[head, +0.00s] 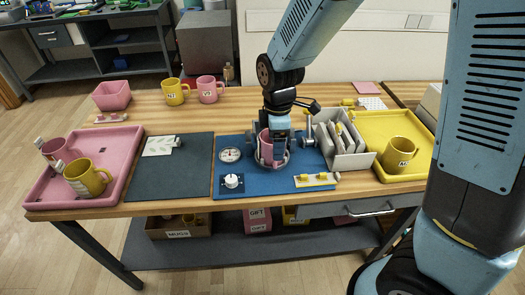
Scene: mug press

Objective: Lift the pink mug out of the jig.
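The pink mug (265,150) stands in the round metal jig (273,163) on the blue mat (228,197). It looks upright, and its top and right side are partly hidden by my gripper. My gripper (277,140) points down directly over the mug, with its lower end at the mug's rim. The fingertips are too small and too covered to show whether they are apart or closed on the mug.
A grey bin (350,161) with upright panels stands just right of the jig. A round gauge (230,155) and a white knob (232,181) are on the left. A pink tray (123,170) and a yellow tray (425,125) hold mugs. The dark mat (160,190) is mostly clear.

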